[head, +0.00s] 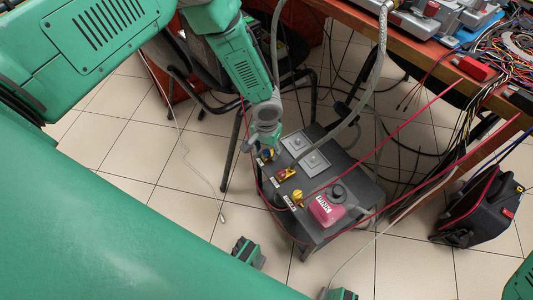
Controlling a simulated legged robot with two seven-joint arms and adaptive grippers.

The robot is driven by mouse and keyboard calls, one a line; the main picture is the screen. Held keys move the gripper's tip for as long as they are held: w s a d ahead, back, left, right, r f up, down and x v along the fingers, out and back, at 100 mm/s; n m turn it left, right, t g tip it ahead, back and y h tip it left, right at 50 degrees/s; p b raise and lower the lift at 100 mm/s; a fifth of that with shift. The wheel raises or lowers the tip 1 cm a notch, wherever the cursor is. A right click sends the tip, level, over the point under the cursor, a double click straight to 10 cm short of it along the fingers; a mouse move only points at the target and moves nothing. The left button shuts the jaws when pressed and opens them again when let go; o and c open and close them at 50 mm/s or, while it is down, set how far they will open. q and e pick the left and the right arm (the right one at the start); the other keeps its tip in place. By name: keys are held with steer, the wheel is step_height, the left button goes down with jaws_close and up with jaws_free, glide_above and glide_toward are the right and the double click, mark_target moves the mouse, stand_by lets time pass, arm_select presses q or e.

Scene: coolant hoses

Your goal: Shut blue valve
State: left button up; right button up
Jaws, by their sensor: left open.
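The dark cooling unit (345,189) stands on the tiled floor, with a row of small valves along its left edge. The blue valve (267,155) is the farthest of the row, at the unit's far left corner; it is small and partly hidden by my left gripper. My left gripper (256,147) is open, pointing down right at the blue valve. I cannot tell whether its fingers touch the valve or stand around it. My right gripper is not in view.
Floor at left is mostly clear.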

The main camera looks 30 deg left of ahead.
arm_select(q)
steer(key=shift+f, duration=0.25)
jaws_close()
steer(key=shift+m, duration=0.4)
steer(key=m+p, duration=0.1)
steer(key=m, duration=0.1)
steer(key=shift+r+m, duration=0.1)
steer(key=shift+m, duration=0.3)
steer(key=m+p, duration=0.1)
steer(key=m, duration=0.4)
stand_by(0.3)
